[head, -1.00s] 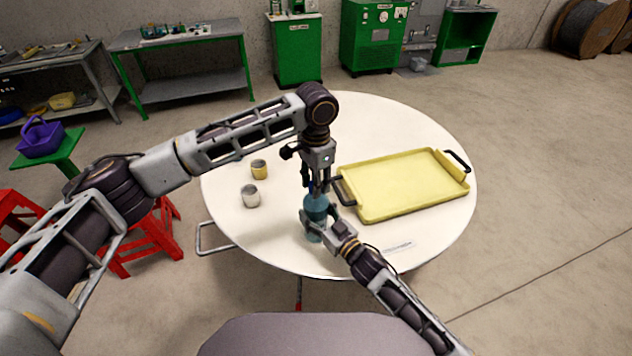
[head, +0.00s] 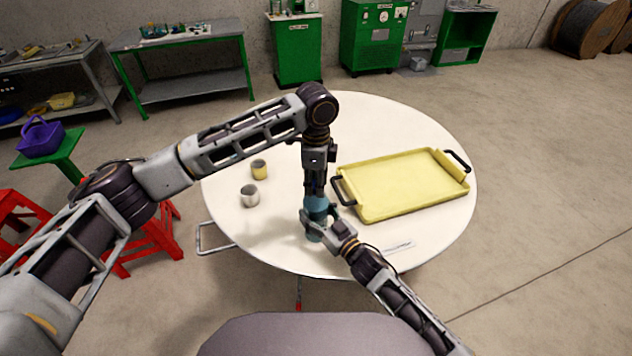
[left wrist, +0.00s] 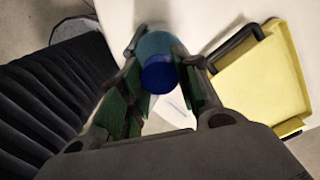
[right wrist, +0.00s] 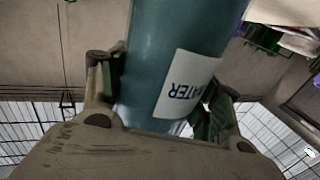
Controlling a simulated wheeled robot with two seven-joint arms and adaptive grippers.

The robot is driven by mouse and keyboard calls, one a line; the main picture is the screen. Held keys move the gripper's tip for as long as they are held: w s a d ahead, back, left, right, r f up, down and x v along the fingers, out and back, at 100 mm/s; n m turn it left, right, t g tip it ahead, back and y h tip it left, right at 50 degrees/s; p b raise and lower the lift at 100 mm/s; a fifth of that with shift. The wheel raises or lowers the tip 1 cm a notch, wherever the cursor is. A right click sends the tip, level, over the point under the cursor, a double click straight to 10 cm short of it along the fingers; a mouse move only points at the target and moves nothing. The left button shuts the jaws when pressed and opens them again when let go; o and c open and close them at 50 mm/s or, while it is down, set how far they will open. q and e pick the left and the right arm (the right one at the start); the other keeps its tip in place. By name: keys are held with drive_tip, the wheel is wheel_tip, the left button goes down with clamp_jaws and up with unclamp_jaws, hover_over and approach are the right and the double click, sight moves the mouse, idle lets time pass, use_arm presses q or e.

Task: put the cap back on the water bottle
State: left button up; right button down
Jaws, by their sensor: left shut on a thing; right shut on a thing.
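The teal water bottle (head: 315,208) stands upright near the front of the round white table. Its body and white label (right wrist: 186,85) fill the right wrist view. My right gripper (head: 318,222) is shut around the bottle's body. My left gripper (head: 315,191) points straight down at the bottle's top. In the left wrist view the blue cap (left wrist: 158,75) sits between the left fingers, with the teal bottle (left wrist: 155,42) directly behind it. The left fingers are shut on the cap. I cannot tell how well the cap is seated on the neck.
A yellow tray (head: 400,186) with black handles lies right of the bottle. A yellow cup (head: 259,169) and a metal cup (head: 250,195) stand to the left. A small white label (head: 397,246) lies near the table's front edge. The back of the white table (head: 375,115) is clear.

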use_arm(q)
drive_tip(key=o, duration=1.2)
drive_tip(key=shift+r, duration=6)
use_arm(e)
drive_tip(key=shift+c, duration=1.3)
unclamp_jaws()
drive_tip(key=shift+s+d, duration=0.1)
drive_tip(key=v, duration=1.1)
drive_tip(key=shift+s+d, duration=0.25)
drive_tip(key=shift+s, duration=0.05)
